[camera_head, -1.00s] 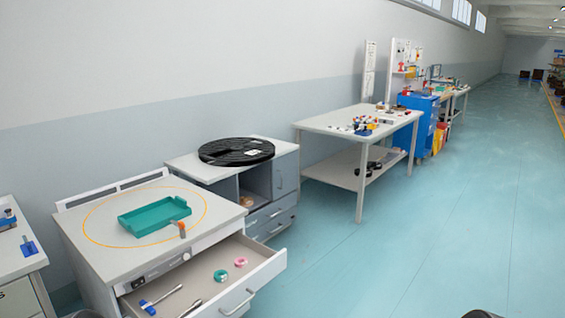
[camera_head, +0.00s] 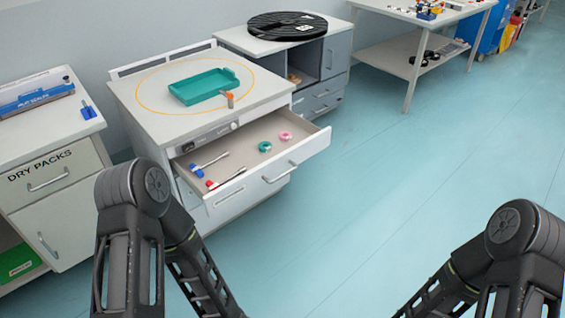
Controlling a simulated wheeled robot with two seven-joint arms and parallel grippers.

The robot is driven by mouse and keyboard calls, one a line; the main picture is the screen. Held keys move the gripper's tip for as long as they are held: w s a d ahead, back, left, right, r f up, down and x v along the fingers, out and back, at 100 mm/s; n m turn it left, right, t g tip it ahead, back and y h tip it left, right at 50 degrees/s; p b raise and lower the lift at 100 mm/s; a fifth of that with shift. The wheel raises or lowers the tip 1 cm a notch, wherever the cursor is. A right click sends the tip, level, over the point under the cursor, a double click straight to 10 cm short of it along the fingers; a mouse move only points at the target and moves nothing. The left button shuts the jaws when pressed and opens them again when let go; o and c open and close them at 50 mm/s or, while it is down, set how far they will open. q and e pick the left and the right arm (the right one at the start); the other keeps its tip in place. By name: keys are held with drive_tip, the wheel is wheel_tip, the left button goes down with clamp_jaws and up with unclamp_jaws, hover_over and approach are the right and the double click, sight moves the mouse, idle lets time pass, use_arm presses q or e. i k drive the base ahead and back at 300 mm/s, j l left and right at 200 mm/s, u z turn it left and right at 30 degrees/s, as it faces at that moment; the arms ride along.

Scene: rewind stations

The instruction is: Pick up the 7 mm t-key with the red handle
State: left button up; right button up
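A t-key with a red handle (camera_head: 210,184) lies in the open drawer (camera_head: 312,146) of the white cabinet. Its grey shaft points up and to the right. A second t-key with a blue handle (camera_head: 196,170) lies just behind it, roughly parallel. Any size marking is too small to read. My two arms show at the lower left and lower right, in front of the cabinet and apart from the keys. Both grippers are below the picture's edge and out of view.
A pink ring (camera_head: 285,136) and a green ring (camera_head: 265,146) lie in the same drawer. A teal tray (camera_head: 204,86) stands on the cabinet top beside an orange-tipped item (camera_head: 229,99). A dry packs cabinet (camera_head: 50,175) stands at left. The floor (camera_head: 400,170) at right is clear.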

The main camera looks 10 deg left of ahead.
sight(210, 185)
drive_tip(key=i+j+u, duration=0.35)
drive_tip(key=i+j, duration=0.15)
drive_tip(key=i+j+u, duration=0.35)
drive_tip(key=i, duration=0.25)
